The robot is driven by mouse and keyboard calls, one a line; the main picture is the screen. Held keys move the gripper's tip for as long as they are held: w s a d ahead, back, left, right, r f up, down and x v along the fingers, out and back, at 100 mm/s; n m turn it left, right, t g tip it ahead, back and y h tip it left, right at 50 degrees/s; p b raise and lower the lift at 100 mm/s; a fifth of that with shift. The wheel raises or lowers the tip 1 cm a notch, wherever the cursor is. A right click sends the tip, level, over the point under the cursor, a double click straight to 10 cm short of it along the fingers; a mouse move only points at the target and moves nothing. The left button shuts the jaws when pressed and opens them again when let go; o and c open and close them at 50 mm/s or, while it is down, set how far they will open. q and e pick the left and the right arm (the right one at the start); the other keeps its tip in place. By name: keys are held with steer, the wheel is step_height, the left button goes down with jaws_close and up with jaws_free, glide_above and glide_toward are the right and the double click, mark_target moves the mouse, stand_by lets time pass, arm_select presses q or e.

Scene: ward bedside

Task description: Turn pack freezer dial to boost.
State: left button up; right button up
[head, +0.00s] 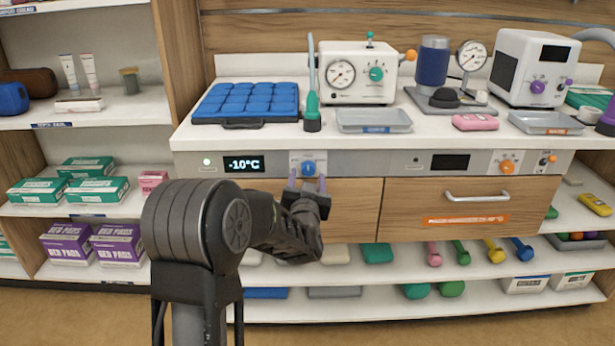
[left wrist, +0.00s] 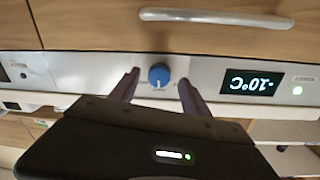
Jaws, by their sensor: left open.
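The pack freezer dial is a round blue knob (head: 308,168) on the grey control strip, right of a display (head: 244,164) reading -10°C. In the left wrist view the blue knob (left wrist: 159,76) appears upside down, with a white pointer mark on it. My left gripper (head: 307,184) is open in front of the knob. In the left wrist view its two fingers (left wrist: 157,86) stand one on each side of the knob, with gaps, and do not touch it. The labels around the knob are too small to read. My right gripper is not in view.
A drawer handle (left wrist: 216,17) shows close by in the left wrist view. An orange knob (head: 506,167) sits further right on the strip. The counter above holds a blue pack tray (head: 246,102), a white gauge box (head: 357,73) and a grey tray (head: 374,121).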

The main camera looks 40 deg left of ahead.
mark_target(308, 169)
arm_select(q)
steer(key=shift+x, duration=1.1)
jaws_close()
